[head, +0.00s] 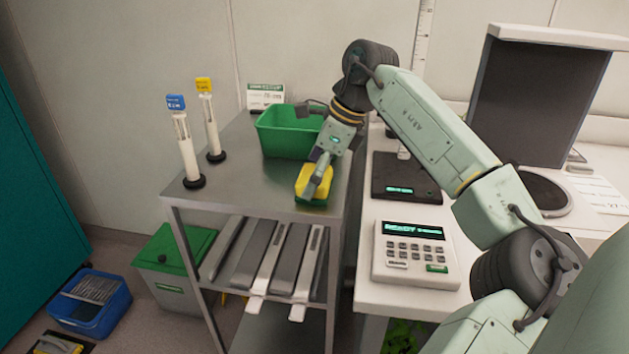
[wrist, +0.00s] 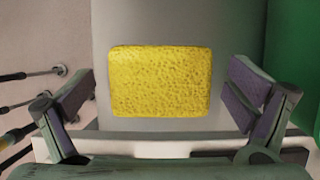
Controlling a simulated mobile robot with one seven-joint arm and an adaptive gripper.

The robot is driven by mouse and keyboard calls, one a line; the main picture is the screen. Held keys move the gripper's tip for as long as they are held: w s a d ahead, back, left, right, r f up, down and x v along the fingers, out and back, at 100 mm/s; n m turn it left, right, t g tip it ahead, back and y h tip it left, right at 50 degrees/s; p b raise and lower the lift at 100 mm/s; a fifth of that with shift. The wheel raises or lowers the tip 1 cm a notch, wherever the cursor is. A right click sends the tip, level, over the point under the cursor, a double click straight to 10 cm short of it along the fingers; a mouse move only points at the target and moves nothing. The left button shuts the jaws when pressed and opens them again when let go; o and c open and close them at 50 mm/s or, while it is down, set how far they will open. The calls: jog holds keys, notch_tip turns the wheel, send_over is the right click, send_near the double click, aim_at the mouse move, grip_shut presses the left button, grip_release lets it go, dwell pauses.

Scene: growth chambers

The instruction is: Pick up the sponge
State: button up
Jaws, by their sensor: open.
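The sponge (head: 306,187) is yellow with a green underside and lies near the front right of the grey metal cart top (head: 240,180). In the wrist view the sponge (wrist: 160,82) shows its porous yellow face, squarely in the middle. My gripper (head: 321,172) is over the sponge, pointing down, and partly hides it in the head view. In the wrist view my gripper (wrist: 160,110) is open, with one finger on each side of the sponge and a visible gap to both. Nothing is held.
A green bin (head: 285,133) stands behind the sponge on the cart. Two upright tubes with a blue cap (head: 176,102) and a yellow cap (head: 204,84) stand at the left. A white bench with a keypad device (head: 415,255) adjoins at the right. The cart's front edge is close.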

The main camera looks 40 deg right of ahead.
aim_at(308, 173)
jog(key=shift+c, duration=0.3)
jog(key=c, duration=1.1)
jog(key=shift+o, duration=0.2)
jog(key=shift+r, duration=0.15)
jog(key=shift+r, duration=0.5)
notch_tip(308, 173, up, 2)
jog(key=shift+r+b, duration=0.1)
jog(key=shift+b, duration=0.4)
jog(key=s+a+r+b, duration=0.1)
jog(key=s+a+b, duration=0.3)
jog(key=s, duration=1)
jog(key=a, duration=0.3)
jog(key=shift+s+a+r, duration=0.15)
jog(key=shift+r, duration=0.15)
jog(key=o, duration=0.5)
jog(key=c, duration=0.5)
